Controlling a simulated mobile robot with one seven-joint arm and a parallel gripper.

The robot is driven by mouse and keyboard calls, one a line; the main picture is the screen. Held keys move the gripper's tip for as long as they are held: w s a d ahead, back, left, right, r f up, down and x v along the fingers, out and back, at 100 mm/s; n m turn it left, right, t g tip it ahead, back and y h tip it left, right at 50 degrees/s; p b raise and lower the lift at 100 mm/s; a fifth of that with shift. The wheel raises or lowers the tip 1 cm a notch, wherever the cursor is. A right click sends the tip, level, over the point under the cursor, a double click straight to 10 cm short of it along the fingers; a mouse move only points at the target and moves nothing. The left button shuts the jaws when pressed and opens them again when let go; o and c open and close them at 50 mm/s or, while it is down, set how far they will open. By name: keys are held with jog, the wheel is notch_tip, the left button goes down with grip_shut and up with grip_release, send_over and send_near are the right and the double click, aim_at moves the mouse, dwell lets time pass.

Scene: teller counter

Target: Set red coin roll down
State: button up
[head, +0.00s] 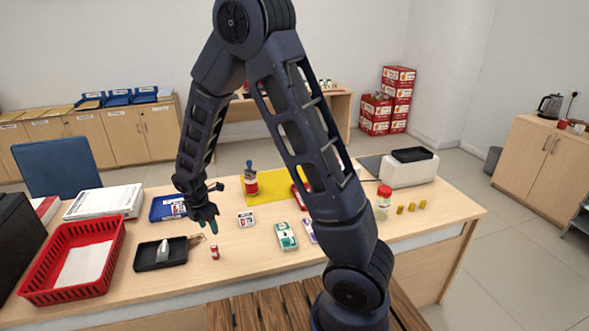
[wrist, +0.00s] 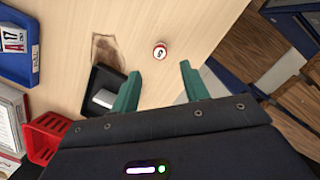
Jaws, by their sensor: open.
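The red coin roll (head: 215,252) is a small red and white cylinder standing upright on the wooden counter (head: 270,259), near its front edge. In the wrist view the coin roll (wrist: 160,51) shows its pale round top with a dark mark, slightly beyond the fingertips. My gripper (wrist: 159,74) is open, with its two green fingers apart and nothing between them. In the head view my gripper (head: 209,225) hangs above and just behind the coin roll, not touching it.
A black tray (head: 143,262) lies left of the coin roll, with a red basket (head: 113,250) farther left.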

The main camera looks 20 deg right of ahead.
jog(key=s+d+r+m+t+y, duration=0.1)
jog(key=s+d+r+m, duration=0.1)
jog(key=d+r+m, duration=1.55)
jog(key=s+d+r+m+t, duration=0.2)
jog(key=s+d+r+m, duration=0.7)
jog(key=s+d+r, duration=0.3)
jog(key=shift+s+d+r, duration=0.3)
jog(key=shift+s+d, duration=1.35)
jog(key=shift+d, duration=0.25)
